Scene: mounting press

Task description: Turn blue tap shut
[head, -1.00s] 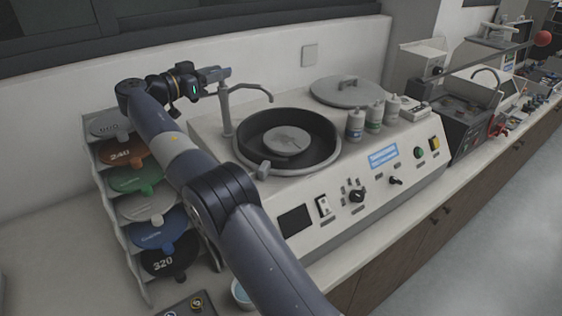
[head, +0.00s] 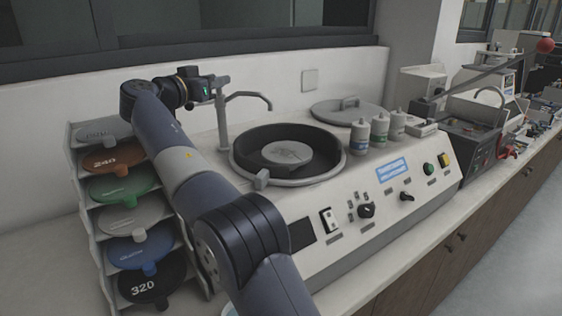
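A grey tap post (head: 223,122) with a curved spout (head: 250,97) stands at the back left of the round bowl on the polishing machine. No blue tap handle can be made out; the top of the post is partly covered by my gripper. My gripper (head: 218,84) is at the end of my arm, at the height of the post's top and close to it. I cannot tell whether it touches the post. Its fingers are too small and overlapped to show whether they are open or shut.
A rack of coloured discs (head: 122,188) stands left of my arm. The machine's bowl (head: 290,152), several white bottles (head: 380,130), a round lid (head: 348,112) and a control panel with knobs (head: 367,211) lie to the right. A wall (head: 290,90) is close behind the tap.

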